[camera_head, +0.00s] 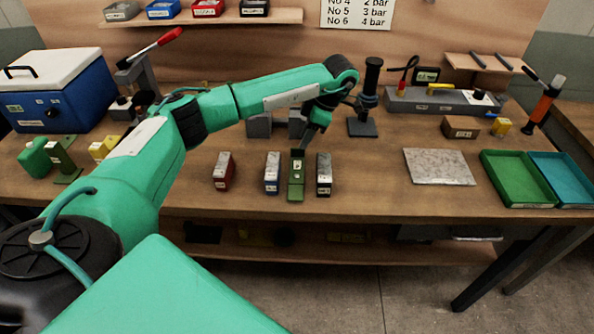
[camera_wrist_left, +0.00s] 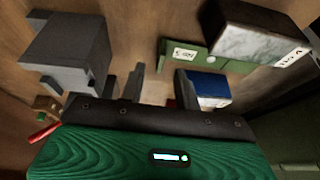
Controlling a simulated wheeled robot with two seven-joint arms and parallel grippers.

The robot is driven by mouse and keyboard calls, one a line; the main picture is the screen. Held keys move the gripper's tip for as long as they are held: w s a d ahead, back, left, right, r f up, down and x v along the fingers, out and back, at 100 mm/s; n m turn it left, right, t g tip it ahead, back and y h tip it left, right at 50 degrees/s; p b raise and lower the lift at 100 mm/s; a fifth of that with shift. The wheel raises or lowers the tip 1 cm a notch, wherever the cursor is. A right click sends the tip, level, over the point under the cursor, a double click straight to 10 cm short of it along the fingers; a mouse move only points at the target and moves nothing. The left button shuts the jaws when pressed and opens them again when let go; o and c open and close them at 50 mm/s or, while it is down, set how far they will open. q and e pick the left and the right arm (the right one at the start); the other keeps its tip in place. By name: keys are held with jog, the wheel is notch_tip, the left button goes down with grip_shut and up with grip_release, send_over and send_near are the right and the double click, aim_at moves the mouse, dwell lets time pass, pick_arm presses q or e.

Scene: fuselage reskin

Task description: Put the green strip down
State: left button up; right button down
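The green strip (camera_head: 296,178) lies on the bench top between the blue block and the black block, its long side running front to back. In the left wrist view the green strip (camera_wrist_left: 190,56) lies flat with a white label, beyond the fingers and partly behind the black-and-grey block. My left gripper (camera_head: 306,140) is just above and behind the strip's far end. In the left wrist view its two fingers (camera_wrist_left: 159,86) stand apart with nothing between them, and the strip is clear of them. My right gripper is not in view.
A red block (camera_head: 223,172), a blue block (camera_head: 272,174) and a black block (camera_head: 324,175) stand close by in a row. A grey plate (camera_head: 438,167) and a green tray (camera_head: 515,180) lie to the right. A black post (camera_head: 371,90) stands behind the gripper. The bench between black block and plate is clear.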

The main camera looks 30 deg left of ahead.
pick_arm(q)
jog(key=x, duration=0.3)
jog(key=shift+s+p, duration=0.15)
jog(key=shift+p, duration=0.15)
jog(key=shift+s+a+f, duration=0.1)
jog(key=shift+a+f, duration=0.05)
jog(key=shift+f, duration=0.3)
jog(key=c, duration=0.7)
grip_shut()
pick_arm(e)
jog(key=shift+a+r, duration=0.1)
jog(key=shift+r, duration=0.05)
pick_arm(q)
jog(key=shift+r, duration=0.1)
